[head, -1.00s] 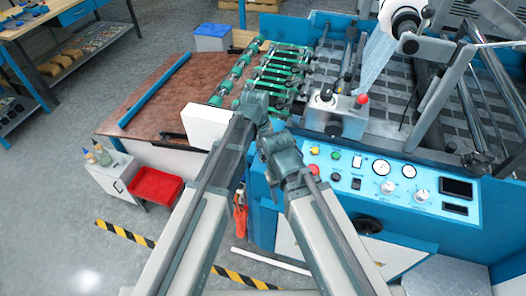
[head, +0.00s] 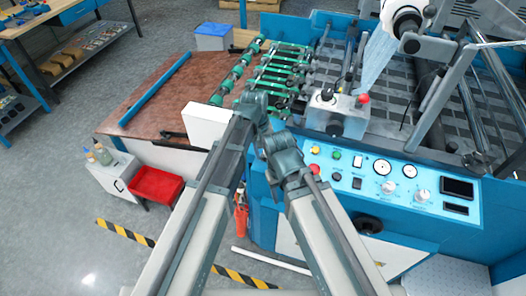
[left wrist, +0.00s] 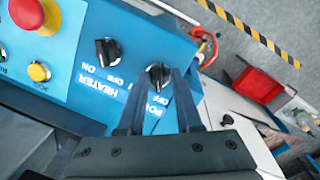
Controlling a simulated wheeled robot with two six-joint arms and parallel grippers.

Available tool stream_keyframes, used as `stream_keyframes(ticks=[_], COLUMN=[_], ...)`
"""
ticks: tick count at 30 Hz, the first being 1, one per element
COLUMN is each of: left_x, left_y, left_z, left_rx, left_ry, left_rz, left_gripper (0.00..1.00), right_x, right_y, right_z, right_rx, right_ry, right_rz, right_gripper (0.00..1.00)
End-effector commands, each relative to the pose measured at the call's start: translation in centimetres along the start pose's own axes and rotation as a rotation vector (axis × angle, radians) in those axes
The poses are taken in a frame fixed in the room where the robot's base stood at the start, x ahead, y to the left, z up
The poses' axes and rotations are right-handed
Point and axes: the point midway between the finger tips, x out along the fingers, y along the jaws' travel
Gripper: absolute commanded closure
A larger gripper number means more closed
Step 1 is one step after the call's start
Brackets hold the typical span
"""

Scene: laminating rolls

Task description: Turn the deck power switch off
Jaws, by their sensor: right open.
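The power switch (left wrist: 158,74) is a black rotary knob on the blue panel in the left wrist view. Its label, partly hidden by a finger, shows "OFF" and the start of "POWER". My left gripper (left wrist: 161,84) has its two dark fingers apart, one on each side of the knob; I cannot tell if they touch it. A similar heater knob (left wrist: 108,52) sits to its left. In the head view, my left gripper (head: 254,100) is by the machine's left end, its fingers not distinct. My right gripper (head: 272,143) is lower and close by, with its fingertips hard to make out.
A red emergency button (left wrist: 35,14) and a yellow button (left wrist: 39,72) are left of the knobs. The front control panel (head: 375,200) is right of my arms.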

Motion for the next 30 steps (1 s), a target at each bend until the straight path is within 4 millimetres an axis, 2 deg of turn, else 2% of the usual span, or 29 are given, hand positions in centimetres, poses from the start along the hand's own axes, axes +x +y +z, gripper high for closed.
stream_keyframes(ticks=[17,23,30], left_x=[-0.6,-2.3,-5.8], left_y=[0.2,0.2,0.2], left_z=[-0.2,-0.2,-0.2], left_rx=[0.001,0.002,0.002], left_ry=[0.003,0.003,0.003], left_rz=[0.003,0.003,0.003], left_gripper=[0.57,0.57,0.57], right_x=[-0.6,-2.3,-5.8], right_y=[0.1,0.2,0.6], right_z=[0.0,0.1,0.3], right_rx=[0.0,-0.001,-0.002], right_ry=[0.0,0.0,0.0], right_rz=[0.0,0.0,0.0], right_gripper=[0.5,0.5,0.5])
